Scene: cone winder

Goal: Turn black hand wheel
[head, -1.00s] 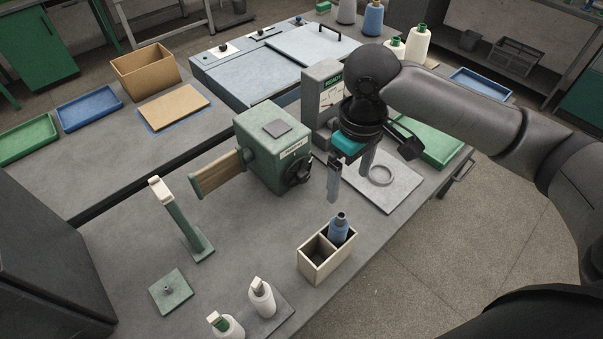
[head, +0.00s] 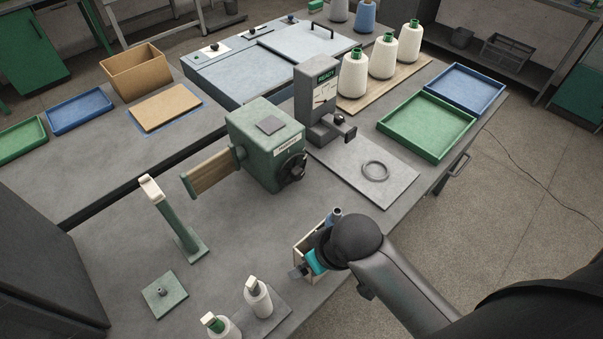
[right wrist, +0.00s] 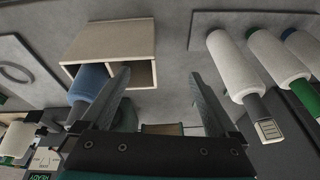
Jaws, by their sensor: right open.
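The black hand wheel (head: 292,168) is on the front right face of the green machine housing (head: 262,135), with a wooden paddle-like arm (head: 212,177) on the housing's left side. The wheel is uncovered, and nothing touches it in the head view. My right gripper (head: 300,272) is low at the front, at the two-compartment box (head: 296,250), well below the wheel in the picture. In the right wrist view its two fingers (right wrist: 158,85) are wide apart with nothing between them. I cannot make out the wheel there. My left gripper is not in view.
The box shows in the right wrist view (right wrist: 125,38) with a blue spool (right wrist: 88,82) in one compartment. White spools (head: 257,298) stand at the front edge. A grey READY device (head: 317,95) and a plate with a ring (head: 375,171) are right of the housing.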

